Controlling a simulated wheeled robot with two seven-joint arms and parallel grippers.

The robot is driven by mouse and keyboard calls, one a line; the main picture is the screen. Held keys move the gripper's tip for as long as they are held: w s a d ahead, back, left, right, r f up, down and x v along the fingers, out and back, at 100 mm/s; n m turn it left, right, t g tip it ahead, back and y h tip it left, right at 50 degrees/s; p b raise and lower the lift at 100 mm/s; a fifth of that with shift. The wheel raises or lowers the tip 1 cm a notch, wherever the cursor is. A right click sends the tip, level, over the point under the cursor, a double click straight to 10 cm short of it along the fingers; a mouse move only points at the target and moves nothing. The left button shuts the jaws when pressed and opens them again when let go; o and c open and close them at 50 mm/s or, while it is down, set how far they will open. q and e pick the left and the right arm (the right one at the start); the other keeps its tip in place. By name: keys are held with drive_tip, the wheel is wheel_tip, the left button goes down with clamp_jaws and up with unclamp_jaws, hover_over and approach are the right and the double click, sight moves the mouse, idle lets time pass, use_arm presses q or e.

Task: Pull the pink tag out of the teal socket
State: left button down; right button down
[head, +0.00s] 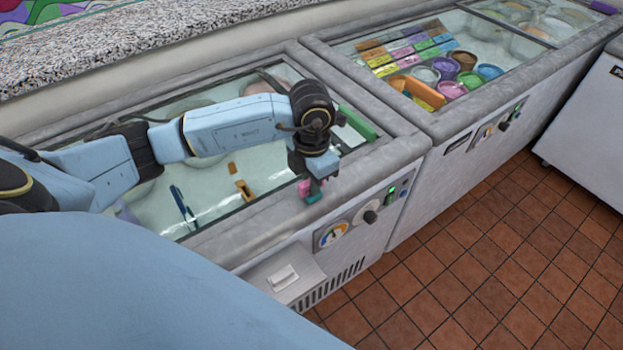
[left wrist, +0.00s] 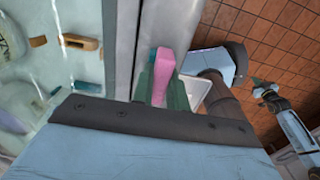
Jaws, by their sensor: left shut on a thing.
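The pink tag (head: 304,187) is on the front rim of the near freezer. My left gripper (head: 311,178) is above the rim, pointing down, shut on the pink tag. I cannot tell how deep the tag sits in the socket. My right arm's end (left wrist: 264,90) shows small at the right of the left wrist view; its jaws are too small to read.
The near freezer's glass lid (head: 215,205) lies left of the gripper, with a tan-and-dark block (head: 244,190) and a blue pen-like item (head: 182,203). A green bar (head: 357,123) is close behind the gripper. A second freezer (head: 385,85) stands beyond. Open tiled floor is at right.

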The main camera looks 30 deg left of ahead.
use_arm(q)
drive_tip(key=shift+r, duration=0.35)
idle(0.5)
drive_tip(key=shift+r+p, duration=1.75)
drive_tip(key=shift+r, duration=0.4)
